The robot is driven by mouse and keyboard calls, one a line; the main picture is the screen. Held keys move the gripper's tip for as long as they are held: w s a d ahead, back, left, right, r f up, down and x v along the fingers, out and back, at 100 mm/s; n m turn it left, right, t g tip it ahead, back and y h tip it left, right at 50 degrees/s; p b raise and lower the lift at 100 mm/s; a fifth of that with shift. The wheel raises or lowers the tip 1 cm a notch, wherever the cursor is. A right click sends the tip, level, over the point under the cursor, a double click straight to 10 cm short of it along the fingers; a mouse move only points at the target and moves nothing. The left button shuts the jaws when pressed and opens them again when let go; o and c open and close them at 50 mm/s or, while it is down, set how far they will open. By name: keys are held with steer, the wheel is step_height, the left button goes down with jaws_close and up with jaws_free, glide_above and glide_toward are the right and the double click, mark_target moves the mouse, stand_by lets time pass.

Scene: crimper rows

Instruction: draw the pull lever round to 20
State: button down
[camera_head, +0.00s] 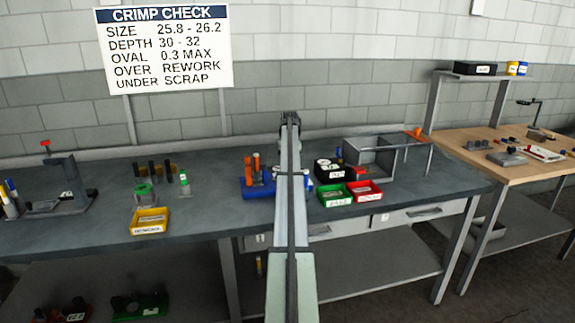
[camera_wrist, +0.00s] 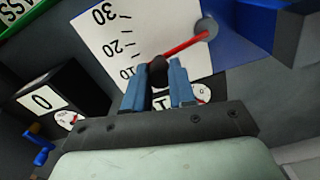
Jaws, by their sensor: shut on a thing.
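In the wrist view, the pull lever is a thin red arm (camera_wrist: 184,44) running from a round grey pivot (camera_wrist: 208,28) to a black knob (camera_wrist: 158,70). My gripper (camera_wrist: 158,66) has its two blue fingers closed on either side of the knob. Behind the lever is a white scale plate (camera_wrist: 98,34) with black marks 10, 20 and 30. The lever lies close to the 10 mark, below 20 on the scale; the knob and fingers partly cover that spot. In the head view my arm blocks the lever and the fingers.
In the wrist view, a black block marked 0 (camera_wrist: 48,98) stands left of the plate and a blue body (camera_wrist: 252,25) is beside the pivot. In the head view, green (camera_head: 335,196) and red (camera_head: 365,191) trays sit right of my arm, a yellow tray (camera_head: 150,221) to the left.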

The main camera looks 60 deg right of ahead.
steer(key=shift+s+a+m, duration=0.4)
steer(key=shift+m, duration=0.5)
steer(key=shift+s+a+m, duration=0.4)
steer(key=shift+m, duration=0.5)
steer(key=c, duration=0.9)
jaws_free()
steer(key=shift+r, duration=0.1)
step_height(320, 180, up, 14)
steer(key=shift+f, duration=0.15)
